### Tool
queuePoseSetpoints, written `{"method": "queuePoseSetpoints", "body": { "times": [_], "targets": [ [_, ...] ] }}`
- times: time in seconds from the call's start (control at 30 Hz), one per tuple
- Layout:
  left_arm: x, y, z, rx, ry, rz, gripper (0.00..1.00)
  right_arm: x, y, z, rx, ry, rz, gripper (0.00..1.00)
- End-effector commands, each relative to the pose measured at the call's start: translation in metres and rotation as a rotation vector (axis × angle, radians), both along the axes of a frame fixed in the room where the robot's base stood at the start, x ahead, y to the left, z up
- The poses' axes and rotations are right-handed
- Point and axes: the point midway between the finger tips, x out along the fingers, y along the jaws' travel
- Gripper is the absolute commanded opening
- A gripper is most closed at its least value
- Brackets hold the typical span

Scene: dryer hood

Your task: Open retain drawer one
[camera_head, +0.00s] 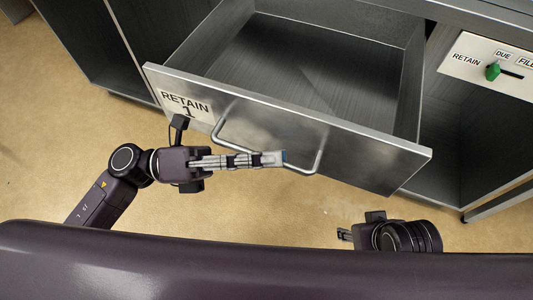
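The retain drawer (360,157) is pulled out from the cabinet and stands open, with an empty grey interior. Its metal front has a white label (186,103) reading "RETAIN 1" at the left. A bar handle (319,150) runs across the front. My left gripper (283,158) lies over the handle's lower bar, its fingers seen edge-on and pointing right. I cannot tell whether they close on the bar. My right gripper (344,235) is at the lower right, apart from the drawer, mostly hidden behind its own wrist.
A panel (475,69) with "RETAIN", "DUE" and "FILE" style labels and a green knob (493,72) on a slot is at the upper right. Open dark cabinet bays flank the drawer. Tan floor (300,215) is clear below the drawer front.

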Motion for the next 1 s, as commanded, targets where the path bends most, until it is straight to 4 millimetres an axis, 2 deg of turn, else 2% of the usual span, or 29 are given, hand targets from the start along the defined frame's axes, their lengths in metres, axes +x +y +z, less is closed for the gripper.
{"method": "queuePoseSetpoints", "body": {
  "times": [0.17, 0.27, 0.7, 0.83, 1.0],
  "targets": [
    [0.000, 0.003, -0.001, 0.000, 0.000, 0.000, 0.26, 0.002, 0.000, 0.001, 0.000, -0.004, 0.000, 0.40],
    [0.001, 0.013, -0.004, 0.003, 0.001, 0.002, 0.26, 0.001, 0.000, 0.001, 0.000, -0.003, 0.000, 0.40],
    [-0.002, 0.098, -0.022, 0.002, 0.003, 0.002, 0.26, 0.000, 0.000, 0.000, 0.000, -0.001, 0.000, 0.40],
    [-0.002, 0.112, -0.025, 0.002, 0.002, 0.001, 0.26, 0.000, 0.000, 0.000, 0.000, 0.000, 0.000, 0.40],
    [-0.002, 0.118, -0.026, 0.000, -0.001, 0.000, 0.26, 0.000, 0.000, 0.000, 0.000, 0.000, 0.000, 0.40]
  ]
}}
